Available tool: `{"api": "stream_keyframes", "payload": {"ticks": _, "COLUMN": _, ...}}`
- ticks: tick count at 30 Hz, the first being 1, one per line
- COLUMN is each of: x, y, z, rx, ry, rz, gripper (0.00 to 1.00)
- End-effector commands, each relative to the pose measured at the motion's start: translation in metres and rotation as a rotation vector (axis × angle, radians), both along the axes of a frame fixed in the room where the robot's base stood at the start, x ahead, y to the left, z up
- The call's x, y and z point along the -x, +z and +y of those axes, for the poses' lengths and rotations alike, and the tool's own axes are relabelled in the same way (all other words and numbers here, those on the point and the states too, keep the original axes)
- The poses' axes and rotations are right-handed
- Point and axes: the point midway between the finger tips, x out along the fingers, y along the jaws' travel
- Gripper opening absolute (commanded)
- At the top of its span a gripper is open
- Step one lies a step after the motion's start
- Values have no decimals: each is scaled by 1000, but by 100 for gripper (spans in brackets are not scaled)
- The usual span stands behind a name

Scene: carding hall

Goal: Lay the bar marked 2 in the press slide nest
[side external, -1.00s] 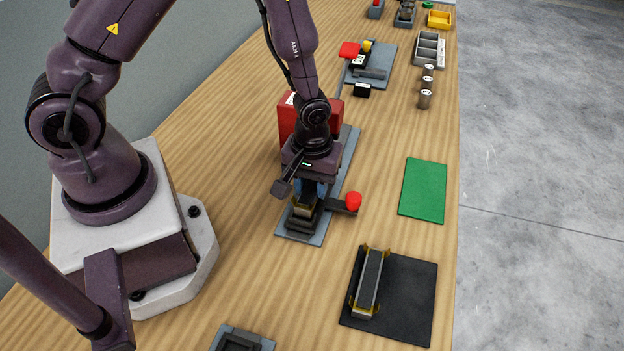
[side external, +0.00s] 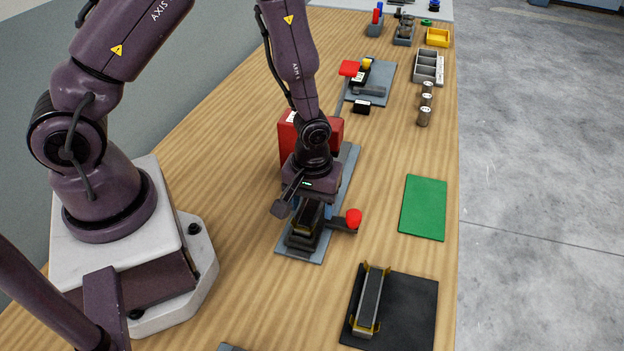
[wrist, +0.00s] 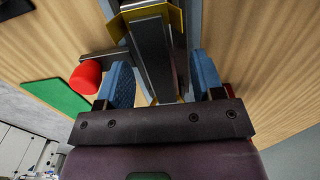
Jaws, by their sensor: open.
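The press slide nest (side external: 293,241) stands on a grey plate, with yellow guides that also show in the wrist view (wrist: 118,27). A dark bar with paler edges (wrist: 153,55) lies between the guides; it shows in the side view too (side external: 311,213). No number on it is readable. My gripper (wrist: 160,72) is open over the nest, one blue finger on each side of the bar, with gaps visible. Another long grey bar or block (side external: 369,298) sits in a yellow-ended holder on a black mat; no mark is readable there.
A lever with a red knob (side external: 354,217) sticks out close to the right of the nest. A red box (side external: 288,139) stands behind my gripper. A green mat (side external: 423,208) lies empty at right. Several small cylinders (side external: 425,115) and a grey tray (side external: 428,68) stand farther back.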

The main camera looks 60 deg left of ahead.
Motion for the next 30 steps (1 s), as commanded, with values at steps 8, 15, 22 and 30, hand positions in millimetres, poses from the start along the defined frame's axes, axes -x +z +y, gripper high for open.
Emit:
{"api": "stream_keyframes", "payload": {"ticks": 8, "x": -1, "y": 52, "z": 0, "rx": 1, "ry": 0, "rz": -8, "gripper": 61}}
{"api": "stream_keyframes", "payload": {"ticks": 15, "x": -1, "y": 98, "z": 0, "rx": 1, "ry": 0, "rz": -6, "gripper": 61}}
{"api": "stream_keyframes", "payload": {"ticks": 22, "x": 0, "y": 120, "z": 0, "rx": 1, "ry": 1, "rz": -2, "gripper": 61}}
{"api": "stream_keyframes", "payload": {"ticks": 30, "x": 0, "y": 122, "z": 0, "rx": 1, "ry": 1, "rz": -1, "gripper": 61}}
